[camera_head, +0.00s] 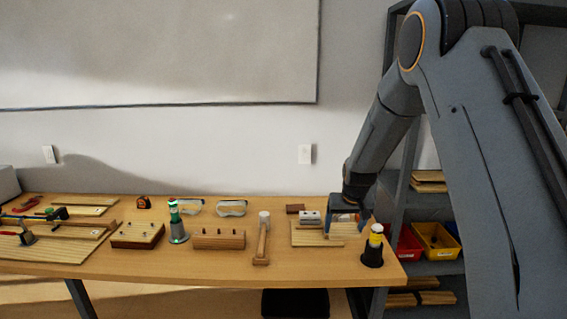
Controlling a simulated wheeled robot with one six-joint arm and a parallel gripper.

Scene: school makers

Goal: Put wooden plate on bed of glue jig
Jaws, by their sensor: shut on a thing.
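My gripper (346,225) points down over the right part of the workbench, its two fingers apart around a small light wooden plate (344,229). The plate looks held between the fingers, low over or on a flat pale wooden board (305,240); I cannot tell whether it touches. Grey metal blocks (310,217) stand at the board's back, just left of my gripper. This board with blocks may be the glue jig, but it is too small to be sure. My fingers hide part of the plate and the board's right side.
Shelves with bins (436,241) are behind right.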

